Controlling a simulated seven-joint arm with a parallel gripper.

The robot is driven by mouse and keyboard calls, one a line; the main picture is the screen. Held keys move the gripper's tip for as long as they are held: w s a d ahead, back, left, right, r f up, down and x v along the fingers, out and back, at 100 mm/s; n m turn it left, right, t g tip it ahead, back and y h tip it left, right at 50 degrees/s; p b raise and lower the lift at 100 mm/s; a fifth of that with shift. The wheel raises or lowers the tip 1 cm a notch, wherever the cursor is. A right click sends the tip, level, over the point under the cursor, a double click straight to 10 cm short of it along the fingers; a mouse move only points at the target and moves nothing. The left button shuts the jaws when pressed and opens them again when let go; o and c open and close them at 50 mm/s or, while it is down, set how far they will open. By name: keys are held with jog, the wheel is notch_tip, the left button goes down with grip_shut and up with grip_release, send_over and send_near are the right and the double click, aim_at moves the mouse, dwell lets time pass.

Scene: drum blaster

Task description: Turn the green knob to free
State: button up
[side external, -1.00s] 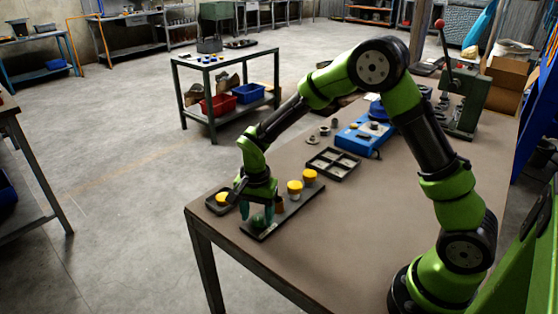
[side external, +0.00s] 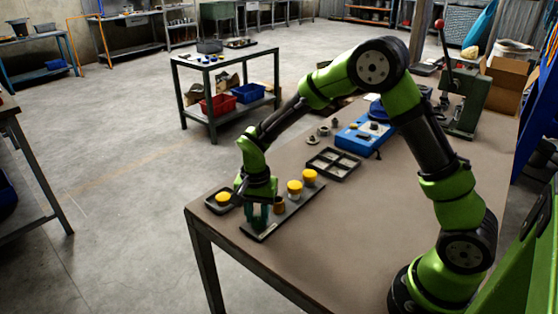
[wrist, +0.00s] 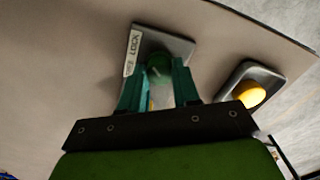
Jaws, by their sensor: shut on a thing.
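The green knob (wrist: 160,62) stands at the near end of a dark plate (side external: 262,231) by the table corner. A white label reading "LOCK" (wrist: 132,53) lies beside it on the plate in the wrist view. My gripper (side external: 257,220) points down over that end, its teal fingers shut on the knob. In the wrist view one finger is on each side of it (wrist: 159,80). The fingers hide most of the knob in the side view, and I cannot read its setting.
On the same plate are a brown part (side external: 279,204) and two yellow-topped parts (side external: 295,189). A small dark tray (side external: 211,207) with a yellow button sits left of my gripper. A divided black tray (side external: 334,164) and a blue box (side external: 363,136) stand farther back.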

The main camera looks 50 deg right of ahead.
aim_at(257, 217)
jog(key=n, duration=0.8)
jog(key=shift+n, duration=0.4)
jog(key=n, duration=0.4)
jog(key=shift+n, duration=2)
jog(key=o, duration=1.1)
jog(key=shift+c, duration=0.2)
notch_tip(257, 217, up, 17)
jog(key=shift+w, duration=0.1)
